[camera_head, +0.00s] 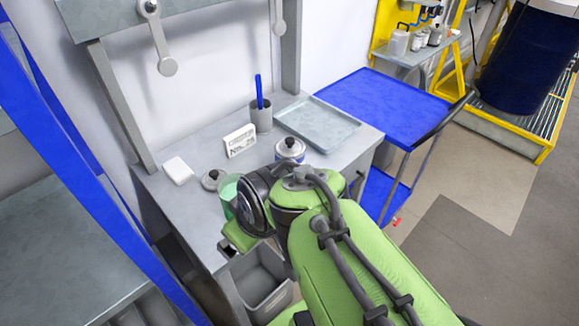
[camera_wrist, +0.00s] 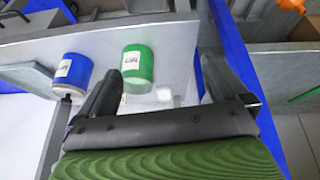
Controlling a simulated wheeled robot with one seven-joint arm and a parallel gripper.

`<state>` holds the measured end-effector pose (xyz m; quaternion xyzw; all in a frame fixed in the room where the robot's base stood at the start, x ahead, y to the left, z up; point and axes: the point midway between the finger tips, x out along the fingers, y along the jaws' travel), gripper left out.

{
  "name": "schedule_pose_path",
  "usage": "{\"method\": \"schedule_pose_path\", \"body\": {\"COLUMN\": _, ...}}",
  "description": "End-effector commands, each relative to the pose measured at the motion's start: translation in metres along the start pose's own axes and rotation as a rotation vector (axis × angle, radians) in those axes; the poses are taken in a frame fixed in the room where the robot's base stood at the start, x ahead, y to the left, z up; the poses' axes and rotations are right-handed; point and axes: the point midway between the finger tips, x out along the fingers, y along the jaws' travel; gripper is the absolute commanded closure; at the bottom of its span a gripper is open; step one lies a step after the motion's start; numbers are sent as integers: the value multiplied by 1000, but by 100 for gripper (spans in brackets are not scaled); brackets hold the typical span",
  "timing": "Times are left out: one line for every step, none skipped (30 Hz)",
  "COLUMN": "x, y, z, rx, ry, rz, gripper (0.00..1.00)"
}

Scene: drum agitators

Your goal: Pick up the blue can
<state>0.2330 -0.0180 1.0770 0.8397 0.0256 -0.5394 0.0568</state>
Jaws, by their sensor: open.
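The blue can (camera_wrist: 75,80) with a white label stands on the grey workbench (camera_head: 200,222). In the wrist view it is outside my gripper's jaws, just left of the left finger. My gripper (camera_wrist: 160,62) is open and empty.
A grey tray (camera_head: 317,122), a pen cup (camera_head: 261,115), a white sign (camera_head: 240,141), a white block (camera_head: 177,170) and a loose lid (camera_head: 214,179) lie around the cans. A blue cart (camera_head: 385,103) stands to the right. A grey bin (camera_head: 260,283) sits below the bench's front.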

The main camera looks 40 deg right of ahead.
Motion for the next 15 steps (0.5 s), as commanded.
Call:
{"method": "schedule_pose_path", "body": {"x": 12, "y": 7, "z": 0, "rx": 5, "ry": -10, "rz": -11, "gripper": 0}}
{"method": "schedule_pose_path", "body": {"x": 19, "y": 10, "z": -1, "rx": 2, "ry": -11, "rz": -21, "gripper": 0}}
{"method": "schedule_pose_path", "body": {"x": 29, "y": 16, "z": -3, "rx": -1, "ry": -7, "rz": -37, "gripper": 0}}
{"method": "schedule_pose_path", "body": {"x": 37, "y": 21, "z": -4, "rx": -1, "ry": -2, "rz": -49, "gripper": 0}}
{"method": "schedule_pose_path", "body": {"x": 44, "y": 26, "z": -4, "rx": 1, "ry": 5, "rz": -56, "gripper": 0}}
{"method": "schedule_pose_path", "body": {"x": 54, "y": 33, "z": -3, "rx": 6, "ry": 16, "rz": -63, "gripper": 0}}
{"method": "schedule_pose_path", "body": {"x": 60, "y": 38, "z": -3, "rx": 11, "ry": 26, "rz": -69, "gripper": 0}}
{"method": "schedule_pose_path", "body": {"x": 67, "y": 44, "z": -2, "rx": 17, "ry": 40, "rz": -76, "gripper": 0}}
{"method": "schedule_pose_path", "body": {"x": 74, "y": 52, "z": -2, "rx": 28, "ry": 61, "rz": -85, "gripper": 0}}
{"method": "schedule_pose_path", "body": {"x": 80, "y": 58, "z": -2, "rx": 37, "ry": 81, "rz": -91, "gripper": 0}}
{"method": "schedule_pose_path", "body": {"x": 84, "y": 65, "z": -1, "rx": 46, "ry": 102, "rz": -97, "gripper": 0}}
{"method": "schedule_pose_path", "body": {"x": 90, "y": 74, "z": 0, "rx": 61, "ry": 136, "rz": -102, "gripper": 0}}
{"method": "schedule_pose_path", "body": {"x": 93, "y": 81, "z": 0, "rx": 73, "ry": 164, "rz": -103, "gripper": 0}}
{"method": "schedule_pose_path", "body": {"x": 96, "y": 89, "z": 0, "rx": 86, "ry": 195, "rz": -103, "gripper": 0}}
{"method": "schedule_pose_path", "body": {"x": 98, "y": 100, "z": 1, "rx": 104, "ry": 239, "rz": -99, "gripper": 0}}
